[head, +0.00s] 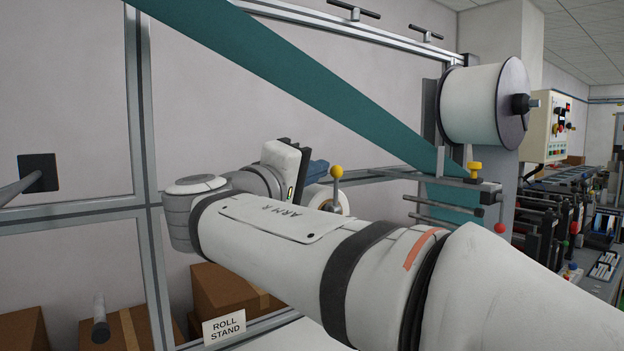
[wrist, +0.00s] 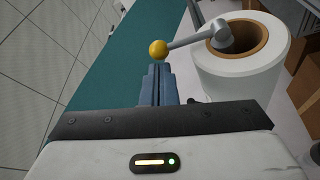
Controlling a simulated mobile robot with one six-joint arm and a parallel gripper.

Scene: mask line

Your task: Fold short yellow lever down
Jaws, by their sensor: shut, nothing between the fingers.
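The short lever has a yellow ball knob (head: 336,171) on a grey rod that stands up in the head view, in front of a white roll (head: 343,201). In the wrist view the yellow ball (wrist: 158,49) is at the left end of the grey rod (wrist: 190,41), which runs to a hub in the brown core of the roll. My gripper (wrist: 157,69) has its blue fingers shut and empty, tips just below the ball in the picture. I cannot tell if they touch it. In the head view my gripper (head: 318,168) is left of the knob, partly hidden by my arm.
A teal web (head: 300,75) runs down from upper left to the right-hand rollers. A large white spool (head: 470,105), another yellow knob (head: 475,167) and a red ball (head: 500,228) are at right. Cardboard boxes (head: 225,290) and a ROLL STAND sign (head: 224,327) are below my arm.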

